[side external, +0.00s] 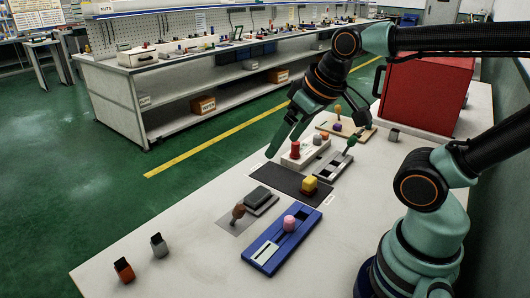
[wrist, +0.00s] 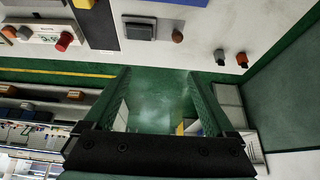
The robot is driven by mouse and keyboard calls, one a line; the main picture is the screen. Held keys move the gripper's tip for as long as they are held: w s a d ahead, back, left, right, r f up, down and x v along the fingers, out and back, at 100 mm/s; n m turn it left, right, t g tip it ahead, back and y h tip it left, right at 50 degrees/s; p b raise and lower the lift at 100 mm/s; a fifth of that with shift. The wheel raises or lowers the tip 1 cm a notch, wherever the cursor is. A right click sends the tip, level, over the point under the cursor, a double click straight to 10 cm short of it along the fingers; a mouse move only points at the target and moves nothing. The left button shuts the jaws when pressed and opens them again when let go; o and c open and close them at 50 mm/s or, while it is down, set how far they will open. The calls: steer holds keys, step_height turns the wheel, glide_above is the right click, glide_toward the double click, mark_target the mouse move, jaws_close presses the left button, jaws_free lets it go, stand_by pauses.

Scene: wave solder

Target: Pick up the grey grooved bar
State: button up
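A grey bar with dark slots (side external: 331,168), the only thing I see that fits the grey grooved bar, lies on the white table beside a white block (side external: 296,158) with a red knob. A green-topped lever (side external: 350,143) stands at its far end. My gripper (side external: 285,148) hangs above the table's left edge, near the white block and apart from the bar. In the wrist view my gripper (wrist: 158,74) has its fingers spread with only green floor between them. I cannot make out the bar in the wrist view.
A dark mat (side external: 278,180) with a yellow block (side external: 309,184) lies in front of the bar. A blue plate (side external: 263,255), a dark grey block (side external: 257,195) and a brown knob (side external: 239,210) are nearer. A red box (side external: 427,90) stands behind.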

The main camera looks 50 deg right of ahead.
steer(key=m+g, duration=0.6)
steer(key=m, duration=1.2)
glide_above(258, 194)
steer(key=f, duration=1.8)
steer(key=shift+a+f, duration=0.1)
steer(key=shift+a, duration=0.25)
steer(key=shift+d+f, duration=0.2)
steer(key=shift+f, duration=1.15)
steer(key=shift+d+f, duration=0.15)
steer(key=shift+f, duration=1.2)
jaws_close()
